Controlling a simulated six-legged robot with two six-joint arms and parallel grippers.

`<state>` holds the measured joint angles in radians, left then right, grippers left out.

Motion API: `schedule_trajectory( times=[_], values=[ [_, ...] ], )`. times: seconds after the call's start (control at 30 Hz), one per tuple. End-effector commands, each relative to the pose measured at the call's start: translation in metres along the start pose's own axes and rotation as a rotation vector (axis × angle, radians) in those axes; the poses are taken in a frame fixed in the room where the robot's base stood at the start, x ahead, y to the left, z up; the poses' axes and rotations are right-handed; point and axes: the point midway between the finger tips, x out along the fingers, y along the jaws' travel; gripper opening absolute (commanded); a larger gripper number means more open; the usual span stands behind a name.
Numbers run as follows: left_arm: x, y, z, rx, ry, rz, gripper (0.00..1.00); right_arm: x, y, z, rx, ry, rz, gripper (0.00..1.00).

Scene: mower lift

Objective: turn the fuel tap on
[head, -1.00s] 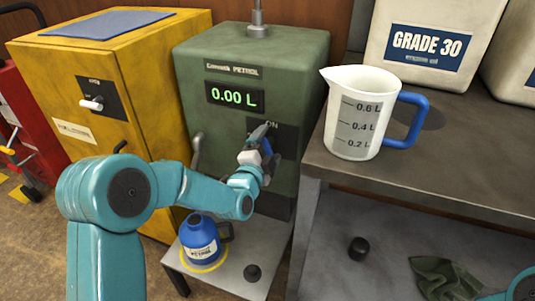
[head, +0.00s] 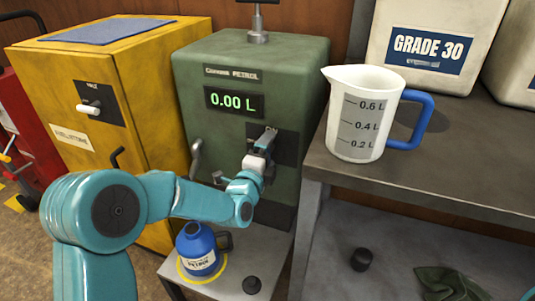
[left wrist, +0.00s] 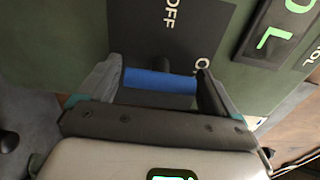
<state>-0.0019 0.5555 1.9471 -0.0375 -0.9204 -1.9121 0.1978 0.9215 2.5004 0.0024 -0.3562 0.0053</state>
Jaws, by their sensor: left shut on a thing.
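The green petrol pump (head: 225,140) has a dark tap plate on its front, largely behind my gripper in the head view. My left gripper (head: 264,143) is at that plate. In the left wrist view the blue tap handle (left wrist: 160,82) lies crosswise between my left fingers (left wrist: 158,92), which are shut on its two ends. A dark stem shows behind the handle. The plate reads OFF, with another word partly cut off. The pump display (head: 233,101) reads 0.00 L. My right gripper is not in view.
A blue petrol can (head: 198,250) stands on a low stand below the pump, by a black cap (head: 251,285). A measuring jug (head: 365,115) stands on the bench close right. A yellow cabinet (head: 135,80) is on the left.

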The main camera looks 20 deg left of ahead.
Motion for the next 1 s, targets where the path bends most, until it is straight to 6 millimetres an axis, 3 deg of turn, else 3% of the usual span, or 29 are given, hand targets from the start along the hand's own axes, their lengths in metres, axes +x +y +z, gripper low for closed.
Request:
schedule_trajectory(
  times=[0.23, 0.27, 0.5, 0.63, 0.77, 1.0],
  values=[
    [0.0, 0.001, 0.0, 0.004, 0.001, 0.002, 0.62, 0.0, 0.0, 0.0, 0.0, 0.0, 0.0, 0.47],
    [0.0, 0.001, 0.0, 0.004, 0.001, 0.002, 1.0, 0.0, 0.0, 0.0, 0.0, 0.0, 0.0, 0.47],
    [-0.001, 0.0, 0.0, 0.002, 0.001, 0.001, 1.0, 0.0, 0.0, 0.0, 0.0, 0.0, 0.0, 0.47],
    [-0.011, -0.001, 0.0, 0.002, 0.0, 0.001, 1.0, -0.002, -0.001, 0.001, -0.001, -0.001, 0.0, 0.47],
    [-0.037, -0.002, 0.001, 0.002, 0.0, 0.003, 1.0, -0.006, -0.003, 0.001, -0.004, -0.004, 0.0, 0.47],
    [-0.103, -0.001, 0.0, 0.003, 0.002, 0.003, 1.0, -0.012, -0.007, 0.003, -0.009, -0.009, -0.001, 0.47]
  ],
)
